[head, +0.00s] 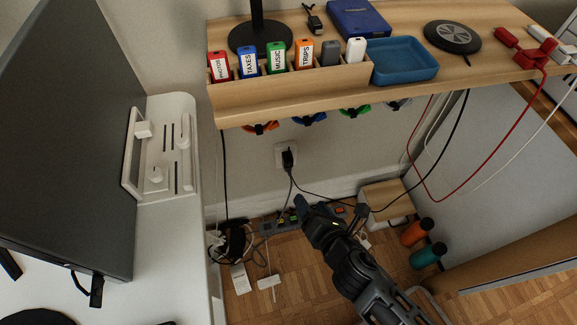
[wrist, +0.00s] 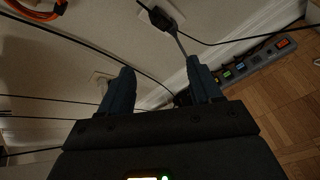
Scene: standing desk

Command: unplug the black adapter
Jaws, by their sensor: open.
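A black plug-like adapter (head: 288,158) sits in a white wall outlet below the desk, with a cable running down from it. It also shows at the top of the wrist view (wrist: 160,18). A bulkier black block (head: 235,239) lies by the left end of the power strip (head: 267,227); I cannot tell whether it is plugged in. My gripper (head: 308,211) is open and empty, in front of the strip and below the wall outlet. In the wrist view its two fingers (wrist: 160,82) stand apart, and a dark shape between them is partly hidden by the right finger.
Dark cables cross the wrist view. The desk top holds labelled drives in a wooden rack (head: 290,84) and a blue tray (head: 403,60). Orange (head: 417,231) and teal (head: 428,256) bottles and a wooden box (head: 385,199) are on the right. A white adapter (head: 269,282) lies on the floor.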

